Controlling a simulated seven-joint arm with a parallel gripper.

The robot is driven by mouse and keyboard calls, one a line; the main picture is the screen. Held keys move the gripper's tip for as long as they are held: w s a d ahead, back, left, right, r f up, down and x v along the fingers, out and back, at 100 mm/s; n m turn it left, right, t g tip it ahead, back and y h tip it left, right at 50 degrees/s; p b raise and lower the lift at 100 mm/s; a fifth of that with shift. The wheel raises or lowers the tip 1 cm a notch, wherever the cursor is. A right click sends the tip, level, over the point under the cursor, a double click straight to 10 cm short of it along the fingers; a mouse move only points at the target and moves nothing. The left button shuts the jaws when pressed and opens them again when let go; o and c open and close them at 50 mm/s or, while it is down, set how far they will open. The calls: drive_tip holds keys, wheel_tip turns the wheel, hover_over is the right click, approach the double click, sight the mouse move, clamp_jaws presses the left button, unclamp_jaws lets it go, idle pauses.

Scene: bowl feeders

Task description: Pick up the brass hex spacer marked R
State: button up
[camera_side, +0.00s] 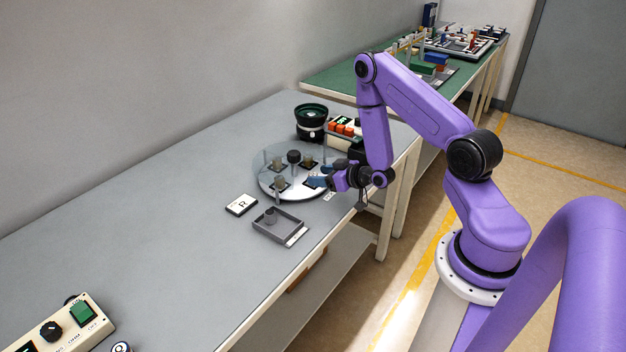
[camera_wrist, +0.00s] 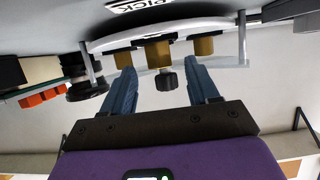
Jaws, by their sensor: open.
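Several brass spacers stand on a round, pale disc (camera_side: 262,180). In the wrist view three of them show: a left one (camera_wrist: 125,58), a middle one (camera_wrist: 158,53) and a right one (camera_wrist: 204,46). In the side view they look dull brown, such as the one at the disc's near left (camera_side: 279,183). I cannot read an R on any spacer. My gripper (camera_side: 318,181) is at the disc's right edge, low and roughly level. Its blue fingers (camera_wrist: 161,66) are apart with nothing gripped; the middle spacer shows between and beyond them.
A card marked R (camera_side: 241,204) and a shallow grey tray (camera_side: 297,232) holding a grey cylinder lie in front of the disc. A black knob (camera_side: 294,156) rises at the disc's middle. A black bowl (camera_side: 311,122) and orange blocks (camera_side: 345,127) stand behind.

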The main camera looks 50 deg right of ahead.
sight(313, 174)
drive_tip(key=shift+x, duration=1.85)
drive_tip(key=shift+c, duration=0.3)
clamp_jaws()
